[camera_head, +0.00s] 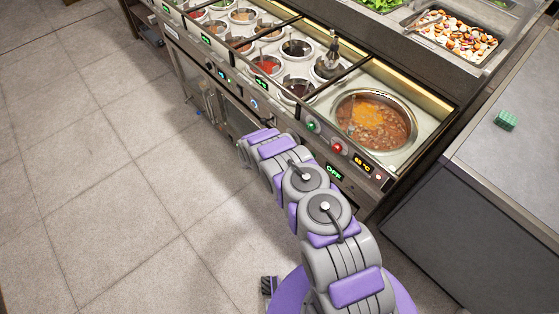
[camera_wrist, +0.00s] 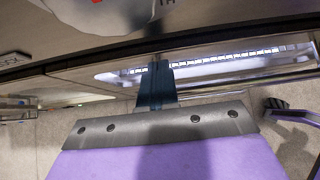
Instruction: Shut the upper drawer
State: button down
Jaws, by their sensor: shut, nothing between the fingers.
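The steel front of the sauce-well counter (camera_head: 230,85) faces my arm in the head view. My gripper shows in the wrist view (camera_wrist: 155,82) as a dark narrow pair of fingers, shut and empty. It is close in front of the counter front, over a long pale recessed strip (camera_wrist: 215,67) with a row of white marks. Whether the fingers touch it, I cannot tell. The upper drawer is not clearly told apart; my arm hides part of the lower counter front in the head view, and how far the drawer stands open does not show.
Several sauce wells line the counter top, with a large soup pot (camera_head: 375,122) at its near end. A grey worktop (camera_head: 510,160) with a green sponge (camera_head: 507,120) stands to the right. The tiled floor (camera_head: 90,170) to the left is clear. Metal handles (camera_wrist: 18,108) show at the wrist view's left.

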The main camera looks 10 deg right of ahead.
jog(key=s+f+p+v, duration=0.1)
jog(key=p+v, duration=0.1)
jog(key=v, duration=1)
dwell(0.6)
jog(key=shift+s+a+f, duration=0.1)
jog(key=shift+a, duration=0.15)
